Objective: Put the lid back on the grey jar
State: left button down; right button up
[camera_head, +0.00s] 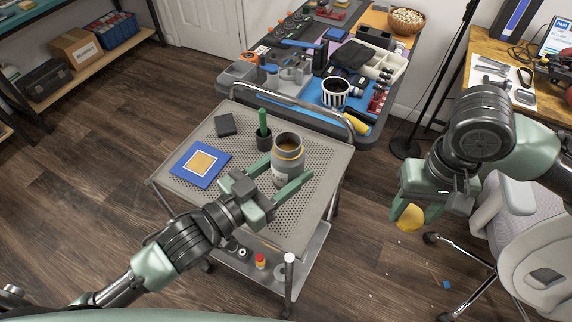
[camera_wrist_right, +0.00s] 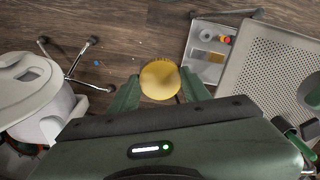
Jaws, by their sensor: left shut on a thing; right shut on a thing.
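The grey jar (camera_head: 287,168) stands upright and uncovered on the cart's top, with a yellow band near its rim and brown contents showing. My left gripper (camera_head: 283,180) has its green fingers on either side of the jar and is shut on it. The yellow round lid (camera_head: 411,218) is off the jar, held by my right gripper (camera_head: 408,212) over the floor to the right of the cart. In the right wrist view the lid (camera_wrist_right: 160,80) sits between the fingertips of the right gripper (camera_wrist_right: 160,88).
The perforated cart top (camera_head: 225,203) also holds a blue board with a gold square (camera_head: 201,162), a dark box (camera_head: 225,124) and a dark cup (camera_head: 264,140) with a green tool. A white chair (camera_head: 520,230) stands at right. A cluttered workbench (camera_head: 290,85) is behind.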

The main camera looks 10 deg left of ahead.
jog(key=w+a+r+n, duration=0.1)
jog(key=w+a+r, duration=0.25)
jog(key=a, duration=0.25)
jog(key=w+a+r, duration=0.2)
jog(key=a+r, duration=0.3)
jog(key=a, duration=0.1)
send_near(288, 132)
jog(key=s, duration=0.2)
jog(key=shift+s+d+f+n, duration=0.1)
jog(key=shift+f+n, duration=0.3)
jog(key=shift+f, duration=0.15)
jog(key=shift+f, duration=1.9)
jog(key=shift+f, duration=0.85)
jog(key=shift+f, duration=0.55)
